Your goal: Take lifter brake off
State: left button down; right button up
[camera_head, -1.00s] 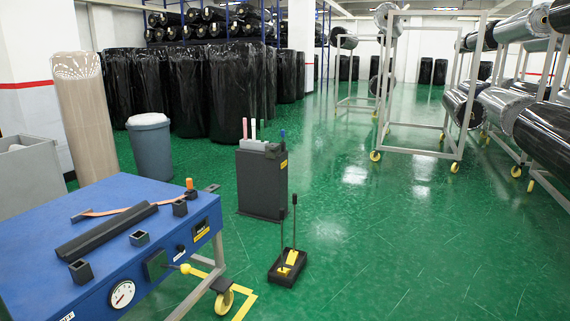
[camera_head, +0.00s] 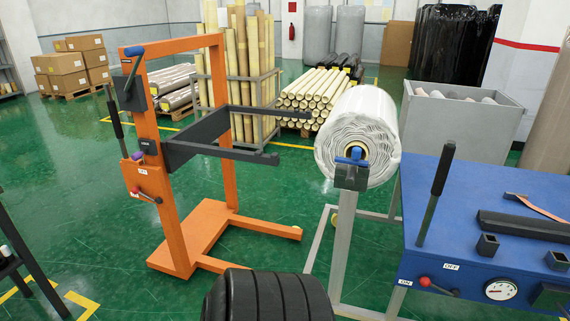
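The orange lifter (camera_head: 190,150) stands upright on the green floor at the left, with a dark fork (camera_head: 225,135) reaching right. A small red-knobbed lever (camera_head: 147,197) sits low on its post, with a white label above it. A purple knob (camera_head: 137,156) and a long black-gripped handle (camera_head: 114,112) are on the post's left side. A blue-ended part (camera_head: 134,51) is at its top. Which of these is the brake I cannot tell for sure. Neither gripper is in view.
A white wrapped roll (camera_head: 358,135) rests on a grey stand right of the lifter. The blue table (camera_head: 450,225) with an upright lever and another red-knobbed lever (camera_head: 426,282) is at the right. Open floor (camera_head: 70,190) lies left of the lifter.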

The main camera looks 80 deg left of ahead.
aim_at(135, 190)
jog(key=k+j+u, duration=0.1)
jog(key=u, duration=0.3)
jog(key=k+j+u, duration=0.1)
jog(key=u, duration=0.3)
jog(key=j+u, duration=0.2)
jog(key=u, duration=0.2)
jog(key=k+j+u, duration=0.2)
jog(key=j+u, duration=0.25)
jog(key=j, duration=1)
jog(key=j+u, duration=0.45)
jog(key=j, duration=1.7)
jog(key=i+j, duration=0.15)
jog(key=j, duration=0.6)
